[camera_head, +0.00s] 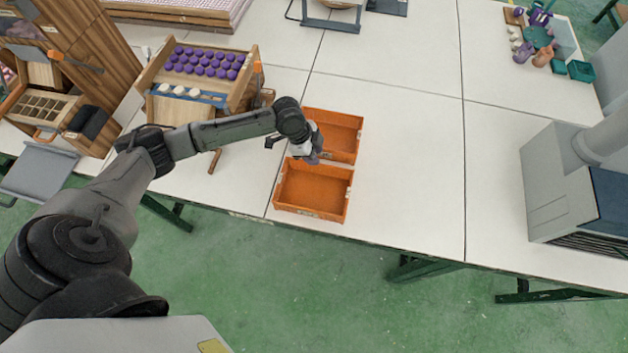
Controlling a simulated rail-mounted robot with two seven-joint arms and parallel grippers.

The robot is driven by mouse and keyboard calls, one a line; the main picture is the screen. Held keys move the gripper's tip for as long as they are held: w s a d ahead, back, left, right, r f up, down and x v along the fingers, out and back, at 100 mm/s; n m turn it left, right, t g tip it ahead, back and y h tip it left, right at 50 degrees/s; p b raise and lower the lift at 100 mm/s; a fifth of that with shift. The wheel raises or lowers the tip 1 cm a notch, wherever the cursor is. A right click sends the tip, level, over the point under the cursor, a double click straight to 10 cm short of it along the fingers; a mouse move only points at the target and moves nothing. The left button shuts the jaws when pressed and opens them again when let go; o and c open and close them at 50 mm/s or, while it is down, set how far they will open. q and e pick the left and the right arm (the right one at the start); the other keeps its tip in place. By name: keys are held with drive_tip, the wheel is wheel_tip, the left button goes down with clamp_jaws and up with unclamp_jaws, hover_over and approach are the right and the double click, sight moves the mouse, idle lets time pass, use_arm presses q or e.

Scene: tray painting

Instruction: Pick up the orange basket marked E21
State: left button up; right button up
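Two orange baskets sit one behind the other on the white table. The front basket (312,191) is near the table's front edge and looks empty. The back basket (338,132) is just behind it, partly hidden by my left arm. No E21 marking can be read on either one. My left gripper (312,157) is over the place where the two baskets meet, at the left part of their facing walls. Its fingers are too small and dark to tell whether they are open or shut, or whether they touch a wall. My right gripper is not in view.
A wooden rack (200,75) with purple round pieces stands left of the baskets. A grey machine (570,190) stands at the right. Small coloured items (540,40) lie at the back right. The white table (410,140) right of the baskets is clear.

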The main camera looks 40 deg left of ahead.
use_arm(q)
drive_tip(key=shift+s+b+x, duration=0.2)
drive_tip(key=shift+b+x, duration=0.3)
drive_tip(key=shift+x, duration=2.25)
clamp_jaws()
